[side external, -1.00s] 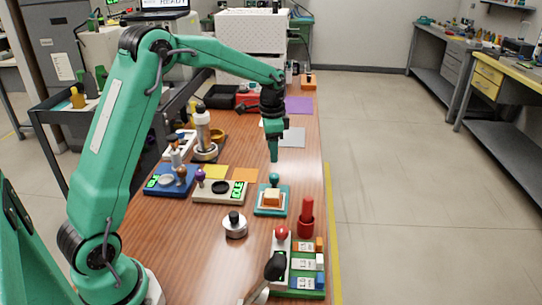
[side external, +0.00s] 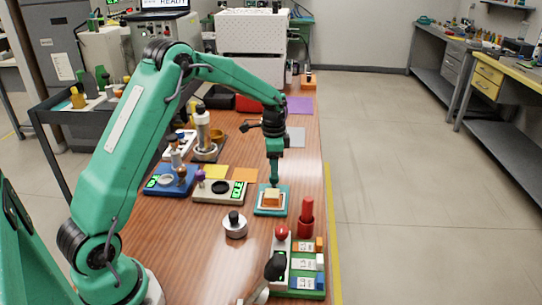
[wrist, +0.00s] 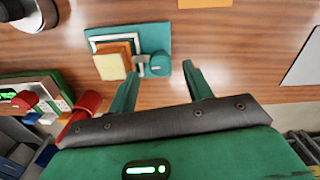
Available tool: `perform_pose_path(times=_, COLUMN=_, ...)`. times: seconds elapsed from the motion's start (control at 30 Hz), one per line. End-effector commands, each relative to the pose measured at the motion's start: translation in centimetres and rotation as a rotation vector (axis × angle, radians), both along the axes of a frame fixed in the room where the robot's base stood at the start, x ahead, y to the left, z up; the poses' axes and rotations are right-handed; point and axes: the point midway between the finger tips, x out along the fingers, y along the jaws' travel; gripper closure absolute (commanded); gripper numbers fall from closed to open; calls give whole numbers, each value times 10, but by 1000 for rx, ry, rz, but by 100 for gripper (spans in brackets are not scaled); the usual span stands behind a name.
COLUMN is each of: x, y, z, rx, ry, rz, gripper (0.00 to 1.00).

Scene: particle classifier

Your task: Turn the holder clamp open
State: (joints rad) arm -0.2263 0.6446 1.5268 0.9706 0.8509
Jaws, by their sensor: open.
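The holder (side external: 261,209) is a teal base on the wooden bench, with an orange-and-cream block (side external: 272,199) in a pale frame. In the wrist view the holder (wrist: 160,32) is at the top centre with the block (wrist: 112,62) on it. Its clamp (wrist: 154,66) has a round teal knob at the block's right, beside a small pale piece. My gripper (side external: 274,180) points down just above the back of the holder, covering the knob in the side view. In the wrist view my gripper (wrist: 160,74) is open and empty, its fingertips either side of the knob, seemingly not touching it.
A round metal weight (side external: 235,229) is at front left, and a beige scale (side external: 207,197) is left of the holder. The bench's right edge is close.

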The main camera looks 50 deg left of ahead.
Motion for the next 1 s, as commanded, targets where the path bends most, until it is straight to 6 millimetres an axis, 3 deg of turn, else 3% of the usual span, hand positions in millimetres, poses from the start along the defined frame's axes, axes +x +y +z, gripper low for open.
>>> perform_pose_path(times=0.3, x=0, y=0, z=-30, rx=0, ry=0, rz=0, gripper=49)
perform_pose_path(times=0.63, x=0, y=0, z=-33, rx=0, ry=0, rz=0, gripper=49)
perform_pose_path(times=0.67, x=0, y=0, z=-33, rx=0, ry=0, rz=0, gripper=51)
perform_pose_path(times=0.87, x=0, y=0, z=-33, rx=0, ry=0, rz=0, gripper=91)
perform_pose_path(times=1.0, x=0, y=0, z=-33, rx=0, ry=0, rz=1, gripper=94)
